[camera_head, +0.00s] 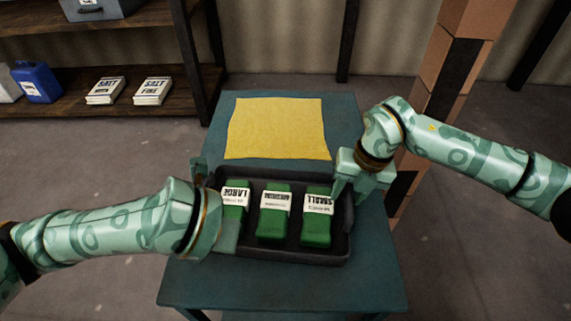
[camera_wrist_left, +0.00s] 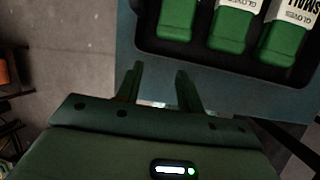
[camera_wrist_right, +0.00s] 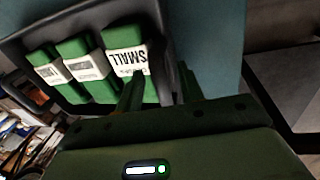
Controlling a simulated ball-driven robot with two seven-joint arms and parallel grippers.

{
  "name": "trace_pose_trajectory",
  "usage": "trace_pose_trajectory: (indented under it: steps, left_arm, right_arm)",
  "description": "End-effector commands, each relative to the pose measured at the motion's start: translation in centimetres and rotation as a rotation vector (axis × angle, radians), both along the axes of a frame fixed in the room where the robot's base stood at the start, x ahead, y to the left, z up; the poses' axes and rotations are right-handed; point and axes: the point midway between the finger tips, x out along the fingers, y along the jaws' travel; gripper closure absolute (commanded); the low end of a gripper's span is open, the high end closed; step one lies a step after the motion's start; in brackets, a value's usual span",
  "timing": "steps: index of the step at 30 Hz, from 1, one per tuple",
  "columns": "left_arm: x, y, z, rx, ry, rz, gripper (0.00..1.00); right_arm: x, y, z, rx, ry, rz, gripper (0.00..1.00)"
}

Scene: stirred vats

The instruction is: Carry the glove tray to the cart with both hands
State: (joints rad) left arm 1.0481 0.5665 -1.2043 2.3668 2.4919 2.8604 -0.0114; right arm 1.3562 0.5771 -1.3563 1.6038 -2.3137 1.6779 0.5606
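The glove tray (camera_head: 300,258) is a dark grey open tray holding three green glove boxes with white labels. It rests on the near part of a teal table top (camera_head: 290,290); I cannot tell whether this is the cart. My right gripper (camera_head: 358,182) is at the tray's right wall. In the right wrist view its open fingers (camera_wrist_right: 160,82) stand on either side of that wall (camera_wrist_right: 182,65), apart from it. My left gripper (camera_wrist_left: 160,76) is open and empty beside the tray's left end; its hand partly hides the tray in the head view.
A yellow cloth (camera_head: 278,128) lies flat behind the tray. A wooden shelf (camera_head: 110,122) at the back left holds a blue jug (camera_head: 37,82) and white packets. An orange-brown stack (camera_head: 455,70) stands behind my right arm. Bare floor (camera_head: 90,180) shows left of the table.

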Motion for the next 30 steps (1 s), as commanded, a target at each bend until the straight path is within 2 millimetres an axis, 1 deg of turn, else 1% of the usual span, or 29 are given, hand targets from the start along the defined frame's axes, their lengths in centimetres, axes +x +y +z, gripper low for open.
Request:
trace_pose_trajectory:
  steps: [2, 5, 12, 16, 18, 21, 30]
  left_arm:
    - [-0.2, 0.0, 0.0, 0.000, 0.001, -0.001, 0.62]
    - [-0.2, 0.0, 0.0, 0.000, 0.001, 0.000, 0.62]
    - [-0.2, -0.1, 0.0, 0.000, 0.001, 0.000, 0.62]
    - [-0.2, -0.1, 0.0, 0.000, 0.000, 0.000, 0.62]
    - [-0.2, -0.1, 0.0, 0.000, 0.000, 0.000, 0.62]
    - [-0.1, -0.1, 0.0, -0.001, 0.000, 0.000, 0.62]
    - [-0.1, -0.1, 0.0, -0.001, 0.000, 0.000, 0.62]
  right_arm:
    - [0.1, -0.2, 0.7, 0.001, -0.003, -0.001, 0.62]
    - [0.2, -0.5, 2.5, -0.001, -0.006, 0.000, 0.62]
    - [0.2, -1.6, 8.0, 0.000, -0.005, -0.001, 0.62]
    - [0.2, -2.1, 10.2, 0.000, -0.003, -0.001, 0.62]
    - [0.2, -2.2, 11.0, -0.001, -0.002, -0.001, 0.62]
    - [0.2, -2.3, 11.5, 0.000, 0.000, 0.000, 0.62]
    - [0.2, -2.3, 11.6, 0.000, 0.000, 0.000, 0.62]
